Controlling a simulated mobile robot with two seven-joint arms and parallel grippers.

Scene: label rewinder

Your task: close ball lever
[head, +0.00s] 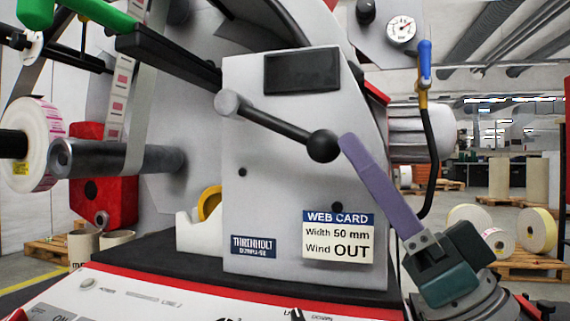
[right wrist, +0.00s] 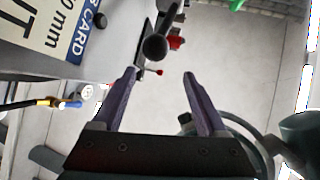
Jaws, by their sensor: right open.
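The ball lever (head: 277,126) is a black rod on a grey pivot (head: 228,102) on the front of the machine's light grey panel. It slants down to the right and ends in a black ball (head: 323,146). My right gripper (head: 349,146) has purple fingers and comes from the lower right, with its tips close to the ball's right side in the head view. In the right wrist view the fingers (right wrist: 160,73) are apart and empty. The ball (right wrist: 155,47) shows just beyond the tips, between their lines. I cannot tell whether a finger touches it. My left gripper is not seen.
A web card (head: 338,237) is on the panel below the ball. A label roll (head: 30,145) and a grey roller (head: 115,158) are at the left. A blue-tipped cable fitting (head: 425,63) hangs at the upper right. Large rolls (head: 537,230) stand on pallets behind.

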